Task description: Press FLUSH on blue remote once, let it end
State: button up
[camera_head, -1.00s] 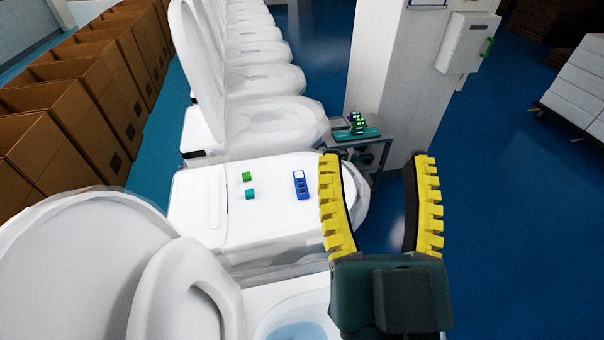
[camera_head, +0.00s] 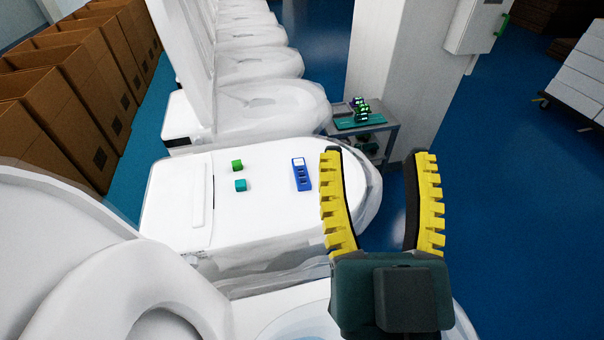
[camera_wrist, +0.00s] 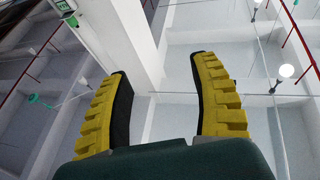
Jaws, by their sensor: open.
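The blue remote (camera_head: 302,174) lies flat on the closed white lid of a toilet (camera_head: 265,215) in the head view. Its face is up, with a white patch at the far end and dark buttons along it; labels are too small to read. My gripper (camera_head: 374,155) is open and empty, its yellow fingers spread wide. In the picture it is just right of the remote, over the lid's right end and the floor. The wrist view shows the same open fingers (camera_wrist: 160,62) against walls and ceiling, with no remote in sight.
An open toilet stands in front, more wrapped toilets behind. A small cart (camera_head: 372,128) with green items stands by a white pillar (camera_head: 395,75). Cardboard boxes (camera_head: 60,130) line the left.

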grip_shut()
dwell(1.3)
